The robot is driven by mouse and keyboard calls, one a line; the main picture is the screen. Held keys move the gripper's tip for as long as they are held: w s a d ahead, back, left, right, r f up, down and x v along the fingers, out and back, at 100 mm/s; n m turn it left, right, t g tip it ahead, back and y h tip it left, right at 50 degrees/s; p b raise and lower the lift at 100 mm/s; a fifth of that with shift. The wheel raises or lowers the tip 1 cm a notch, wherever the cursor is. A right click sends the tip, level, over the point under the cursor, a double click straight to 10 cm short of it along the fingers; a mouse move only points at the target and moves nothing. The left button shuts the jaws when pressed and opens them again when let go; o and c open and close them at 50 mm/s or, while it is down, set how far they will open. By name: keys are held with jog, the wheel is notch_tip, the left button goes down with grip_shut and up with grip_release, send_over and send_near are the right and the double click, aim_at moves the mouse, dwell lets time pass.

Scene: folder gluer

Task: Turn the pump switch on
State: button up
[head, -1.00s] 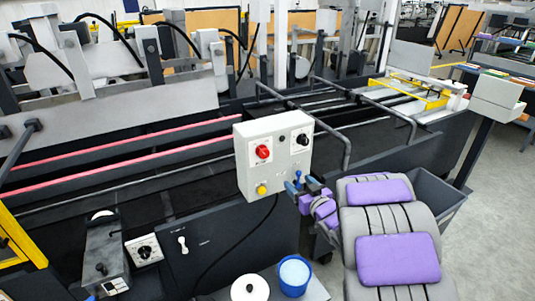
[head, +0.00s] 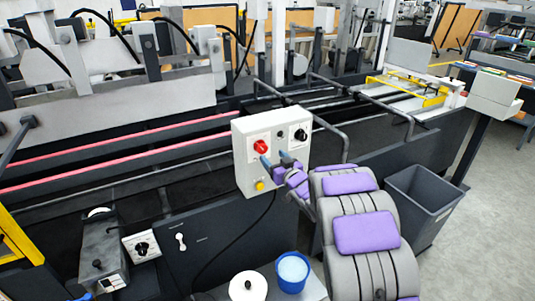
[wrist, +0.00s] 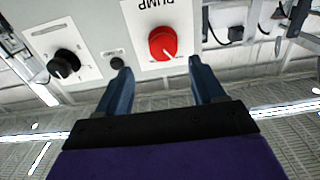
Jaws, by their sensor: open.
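The pump switch is a red rotary knob (head: 261,146) on the front of a light grey control box (head: 245,181). In the wrist view the red knob (wrist: 163,43) sits on a white plate marked PUMP, with a pale pointer line on it. My gripper (head: 276,160) is just in front of the box, below and right of the red knob. In the wrist view my gripper (wrist: 160,82) has its two blue fingers apart, with nothing between them. The knob lies beyond the fingertips, between their lines, and looks apart from them.
A black knob (head: 300,134) is at the box's right, and a yellow button (head: 260,185) is below. Metal rails (head: 335,100) run behind the box. A blue bucket (head: 292,272) and white round container (head: 247,287) stand below. A grey bin (head: 425,200) is at right.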

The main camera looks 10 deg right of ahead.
aim_at(263, 149)
jog(key=w+a, duration=0.2)
jog(key=w, duration=0.1)
jog(key=shift+w+a+f, duration=0.1)
jog(key=shift+w+a, duration=0.15)
jog(key=shift+w+a+b, duration=0.1)
jog(key=shift+w+b, duration=0.2)
jog(key=shift+w, duration=0.1)
jog(key=shift+w+d, duration=0.45)
jog(key=shift+w, duration=0.05)
jog(key=shift+a, duration=0.3)
jog(key=shift+c, duration=0.6)
jog(key=shift+a, duration=0.15)
jog(key=c, duration=0.3)
jog(key=shift+d, duration=0.25)
jog(key=c, duration=0.4)
jog(key=shift+a, duration=0.1)
jog(key=shift+c, duration=1)
